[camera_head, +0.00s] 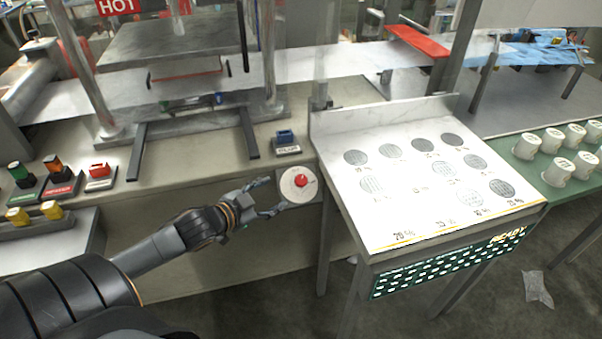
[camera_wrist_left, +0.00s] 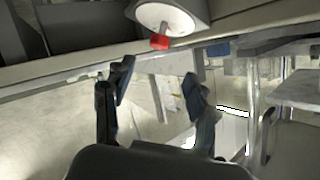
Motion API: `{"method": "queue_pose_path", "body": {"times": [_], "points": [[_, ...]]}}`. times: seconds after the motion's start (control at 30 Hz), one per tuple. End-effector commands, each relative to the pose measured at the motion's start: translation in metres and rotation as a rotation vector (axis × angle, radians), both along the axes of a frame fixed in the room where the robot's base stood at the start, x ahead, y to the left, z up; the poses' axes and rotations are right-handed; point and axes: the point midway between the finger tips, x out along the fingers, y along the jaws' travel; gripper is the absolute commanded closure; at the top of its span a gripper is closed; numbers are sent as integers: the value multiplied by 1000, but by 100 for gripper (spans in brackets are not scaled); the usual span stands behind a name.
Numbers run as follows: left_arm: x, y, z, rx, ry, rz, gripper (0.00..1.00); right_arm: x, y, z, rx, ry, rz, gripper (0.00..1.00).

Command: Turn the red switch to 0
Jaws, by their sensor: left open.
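The red switch (camera_head: 300,180) is a red knob on a round white dial, set on the front face of the machine bench. In the left wrist view the red knob (camera_wrist_left: 160,42) sticks out from the white dial (camera_wrist_left: 168,17) at the top of the picture. My left gripper (camera_head: 272,196) is open and empty, just left of the dial. In the left wrist view its two fingers (camera_wrist_left: 157,80) are spread apart below the knob, with nothing between them. The dial's markings are too small to read. My right gripper shows in neither view.
A marble-topped table (camera_head: 415,215) with several round grey discs stands close to the right of the dial. A small blue switch (camera_head: 286,139) sits on the bench above it. Coloured switches, including a red one (camera_head: 100,171), are at the left. The floor below the dial is clear.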

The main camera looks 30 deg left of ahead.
Motion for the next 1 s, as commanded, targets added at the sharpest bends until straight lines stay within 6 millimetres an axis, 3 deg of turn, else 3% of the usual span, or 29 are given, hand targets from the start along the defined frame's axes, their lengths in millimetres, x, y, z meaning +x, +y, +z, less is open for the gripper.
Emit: {"method": "queue_pose_path", "body": {"times": [0.7,1.0], "points": [[106,-9,-37,-2,-5,-1,42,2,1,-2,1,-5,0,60],[124,-11,-44,0,-3,-2,42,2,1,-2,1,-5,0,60]]}}
